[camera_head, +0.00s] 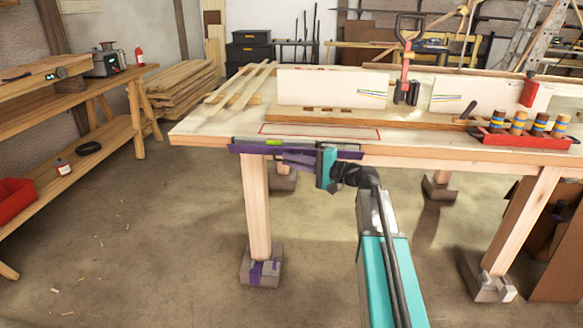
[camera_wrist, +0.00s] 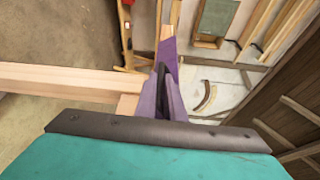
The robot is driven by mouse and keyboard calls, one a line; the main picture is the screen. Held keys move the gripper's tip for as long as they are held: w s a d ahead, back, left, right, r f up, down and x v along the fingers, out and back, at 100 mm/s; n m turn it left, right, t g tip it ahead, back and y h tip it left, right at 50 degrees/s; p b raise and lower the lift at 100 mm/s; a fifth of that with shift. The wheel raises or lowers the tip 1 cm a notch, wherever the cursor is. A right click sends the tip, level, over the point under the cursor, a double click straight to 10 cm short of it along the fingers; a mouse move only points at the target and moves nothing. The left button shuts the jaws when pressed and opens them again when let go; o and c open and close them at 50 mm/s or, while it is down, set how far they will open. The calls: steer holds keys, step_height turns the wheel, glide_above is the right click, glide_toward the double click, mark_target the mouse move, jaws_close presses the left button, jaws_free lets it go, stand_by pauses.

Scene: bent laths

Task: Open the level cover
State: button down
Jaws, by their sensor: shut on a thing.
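The level (camera_head: 275,142), a long dark bar with a bright green vial, lies along the table's front edge in the head view. In the wrist view my gripper (camera_wrist: 162,92) is shut on a narrow dark piece (camera_wrist: 160,76) at the strip's near end. How that piece joins the cover is hidden.
The wooden table (camera_head: 205,128) holds white boards (camera_head: 318,88), a long plank (camera_head: 360,118) and a red tray (camera_head: 525,141) of several cylinders. Table legs (camera_head: 257,205) stand below. The floor (camera_head: 170,240) at left is mostly open, up to a side bench (camera_head: 105,88).

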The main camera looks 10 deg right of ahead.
steer(key=f+n+b, duration=0.1)
steer(key=b, duration=0.2)
steer(key=n+y+b, duration=0.1)
steer(key=n+b, duration=0.1)
steer(key=b, duration=0.1)
steer(key=shift+s+f, duration=0.2)
steer(key=shift+f, duration=0.15)
steer(key=shift+n+t+b, duration=0.3)
steer(key=shift+b, duration=0.35)
steer(key=c, duration=2.2)
jaws_free()
steer(key=p+v, duration=0.2)
steer(key=v, duration=1.1)
steer(key=shift+s+d+f, duration=0.2)
steer(key=shift+d, duration=0.15)
steer(key=shift+o, duration=0.2)
